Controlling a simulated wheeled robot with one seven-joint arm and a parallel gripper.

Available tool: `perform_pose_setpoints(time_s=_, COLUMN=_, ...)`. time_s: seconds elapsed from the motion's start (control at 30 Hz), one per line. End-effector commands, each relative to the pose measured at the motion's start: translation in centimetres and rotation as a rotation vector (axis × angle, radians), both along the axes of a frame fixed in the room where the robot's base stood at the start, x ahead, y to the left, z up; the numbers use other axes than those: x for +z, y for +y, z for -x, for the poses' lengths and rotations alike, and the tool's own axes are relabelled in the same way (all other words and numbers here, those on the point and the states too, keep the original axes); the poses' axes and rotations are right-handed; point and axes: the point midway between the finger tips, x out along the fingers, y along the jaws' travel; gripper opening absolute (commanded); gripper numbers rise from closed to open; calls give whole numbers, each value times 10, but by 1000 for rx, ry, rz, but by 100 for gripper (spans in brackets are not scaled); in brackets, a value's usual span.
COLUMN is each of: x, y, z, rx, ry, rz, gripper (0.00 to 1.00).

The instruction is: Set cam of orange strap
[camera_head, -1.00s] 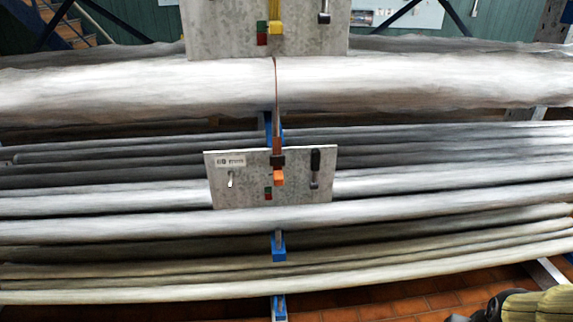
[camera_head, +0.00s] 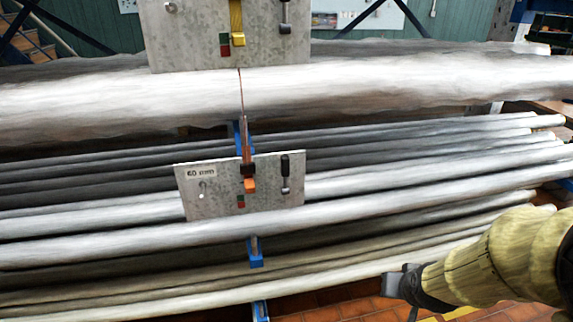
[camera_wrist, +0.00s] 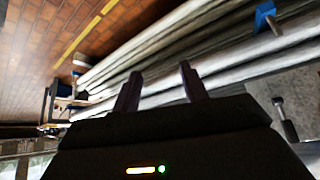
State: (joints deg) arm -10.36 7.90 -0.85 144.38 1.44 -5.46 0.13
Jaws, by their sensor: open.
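The orange strap's cam (camera_head: 249,185) is a small orange block under a dark buckle on the lower grey plate (camera_head: 215,205), which is labelled 60 mm. The thin orange-brown strap (camera_head: 245,140) runs down to it over the thick upper pole. A red and green mark (camera_head: 241,201) sits just below the cam. My gripper (camera_head: 392,283) is at the lower right in the head view, well to the right of and below the plate. In the wrist view, its two dark fingers (camera_wrist: 158,88) stand apart with nothing between them. The cam is not visible there.
A dark-handled lever (camera_head: 285,175) and a small hook (camera_head: 203,190) flank the cam on the plate. An upper plate (camera_head: 190,45) carries a yellow cam (camera_head: 238,38). Long grey poles (camera_head: 100,215) lie on blue supports (camera_head: 256,252). Tiled floor shows below.

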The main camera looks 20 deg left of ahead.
Motion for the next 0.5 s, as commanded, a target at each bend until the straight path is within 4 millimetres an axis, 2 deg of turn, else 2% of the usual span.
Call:
perform_pose_setpoints(time_s=0.03, x=6, y=17, z=-13, rx=33, ry=-57, rz=-10, gripper=44)
perform_pose_setpoints(time_s=0.2, x=27, y=72, z=-51, rx=124, ry=-282, rz=-63, gripper=44)
perform_pose_setpoints(time_s=0.33, x=46, y=118, z=-69, rx=192, ry=-453, rz=-115, gripper=44)
perform_pose_setpoints(time_s=0.5, x=75, y=177, z=-76, rx=277, ry=-670, rz=-199, gripper=44)
